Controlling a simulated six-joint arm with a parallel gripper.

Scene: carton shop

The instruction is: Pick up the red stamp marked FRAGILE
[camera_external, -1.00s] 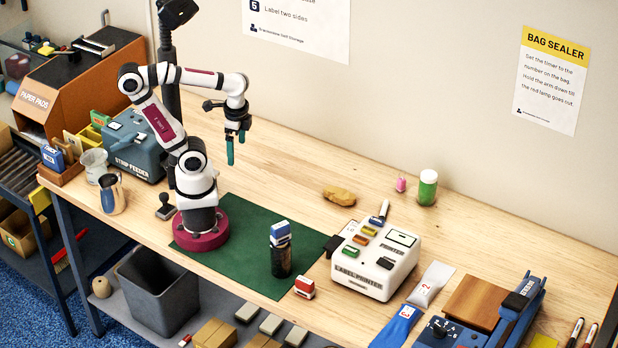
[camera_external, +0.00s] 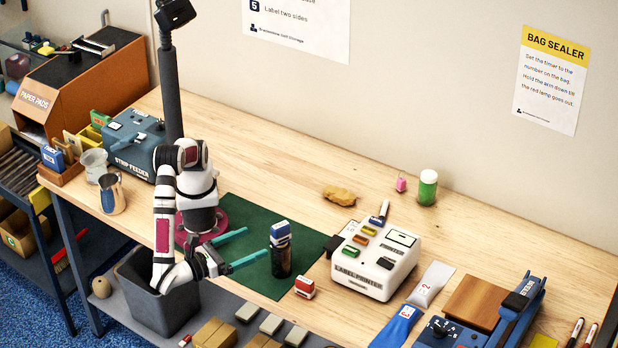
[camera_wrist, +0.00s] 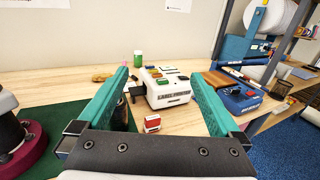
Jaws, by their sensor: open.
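A small red and white stamp (camera_external: 304,287) stands near the front edge of the table, just right of the green mat; its lettering is too small to read. In the wrist view the red stamp (camera_wrist: 152,124) shows between my fingers, ahead of the palm. My gripper (camera_external: 257,241) is open and empty, with its teal fingers pointing right, to the left of the stamp. In the wrist view my gripper (camera_wrist: 158,75) has its two fingers wide apart. Nothing touches the red stamp.
A blue and white stamp (camera_external: 281,233) sits on a dark cylinder (camera_external: 281,262) close to my fingertips, between them and the red stamp. The white label printer (camera_external: 374,262) stands to the right. The green mat (camera_external: 262,215) is clear behind my fingers.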

